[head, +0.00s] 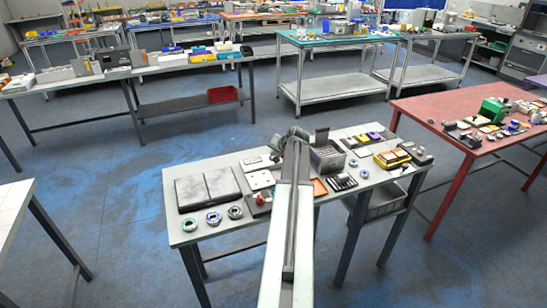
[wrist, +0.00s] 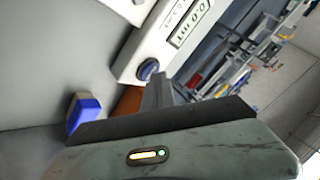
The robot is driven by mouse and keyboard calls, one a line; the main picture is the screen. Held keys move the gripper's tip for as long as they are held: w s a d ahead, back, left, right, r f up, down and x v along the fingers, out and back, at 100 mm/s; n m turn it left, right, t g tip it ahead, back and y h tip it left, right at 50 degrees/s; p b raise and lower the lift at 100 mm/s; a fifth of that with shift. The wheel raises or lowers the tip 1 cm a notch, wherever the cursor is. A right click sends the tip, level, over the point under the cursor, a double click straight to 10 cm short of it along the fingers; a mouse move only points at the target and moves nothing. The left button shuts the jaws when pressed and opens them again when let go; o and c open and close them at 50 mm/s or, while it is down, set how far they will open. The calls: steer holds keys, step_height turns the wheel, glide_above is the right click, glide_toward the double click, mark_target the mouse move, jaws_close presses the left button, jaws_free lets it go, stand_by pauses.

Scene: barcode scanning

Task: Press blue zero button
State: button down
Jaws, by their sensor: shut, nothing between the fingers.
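In the wrist view a white instrument (wrist: 165,35) with a display reading about "0.0" shows at the upper middle, tilted. A round dark blue button (wrist: 148,69) sits at its near lower corner. My gripper (wrist: 159,90) is shut and empty, its dark fingers just below the blue button in the picture. I cannot tell whether they touch it. In the head view my arm reaches over the grey table, and the instrument and button cannot be made out there.
In the head view the grey table (head: 222,237) also holds dark flat cases (head: 207,187), a grey box (head: 327,157) and several small parts close around my arm. A red table (head: 430,108) stands right.

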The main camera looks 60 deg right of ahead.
steer(key=shift+r+p, duration=0.45)
steer(key=shift+r, duration=0.2)
step_height(320, 180, up, 5)
steer(key=p, duration=0.5)
steer(key=shift+r, duration=0.1)
stand_by(0.3)
